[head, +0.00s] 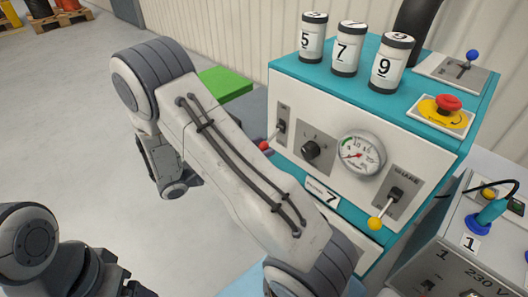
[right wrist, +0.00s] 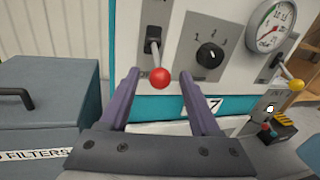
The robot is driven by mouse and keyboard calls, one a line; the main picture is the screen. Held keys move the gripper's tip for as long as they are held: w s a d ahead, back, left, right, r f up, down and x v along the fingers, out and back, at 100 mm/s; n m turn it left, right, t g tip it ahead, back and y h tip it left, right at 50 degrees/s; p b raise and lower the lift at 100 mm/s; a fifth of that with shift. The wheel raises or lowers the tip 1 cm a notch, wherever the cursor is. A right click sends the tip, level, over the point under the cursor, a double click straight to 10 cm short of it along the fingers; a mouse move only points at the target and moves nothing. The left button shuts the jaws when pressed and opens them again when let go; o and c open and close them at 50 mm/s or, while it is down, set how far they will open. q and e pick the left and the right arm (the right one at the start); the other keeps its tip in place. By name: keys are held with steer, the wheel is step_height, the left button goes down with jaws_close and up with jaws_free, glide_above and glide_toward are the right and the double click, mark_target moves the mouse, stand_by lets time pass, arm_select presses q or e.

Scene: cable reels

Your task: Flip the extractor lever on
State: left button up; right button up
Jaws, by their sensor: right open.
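The teal and white machine (head: 310,85) carries several levers. A red-knobbed lever (head: 264,145) points down on the front panel's left plate; its label is too small to read. A yellow-knobbed lever (head: 375,223) marked SHAKE also points down. A blue-knobbed lever (head: 472,55) stands tilted on the top plate, its label unreadable. I cannot tell which is marked extractor. In the right wrist view my right gripper (right wrist: 160,74) is open, its purple fingers either side of the red knob (right wrist: 160,78); contact is unclear. In the head view my arm hides its fingers. My left gripper is not visible.
A black rotary knob (head: 311,150), a gauge (head: 361,153) and a red stop button (head: 448,103) are on the machine. Several numbered canisters (head: 347,48) stand on top. A grey box marked FILTERS (right wrist: 45,110) stands at left. A 230 V unit (head: 455,265) is at lower right.

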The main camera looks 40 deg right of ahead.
steer(key=shift+s+d, duration=0.2)
steer(key=shift+d, duration=0.65)
jaws_close()
stand_by(0.8)
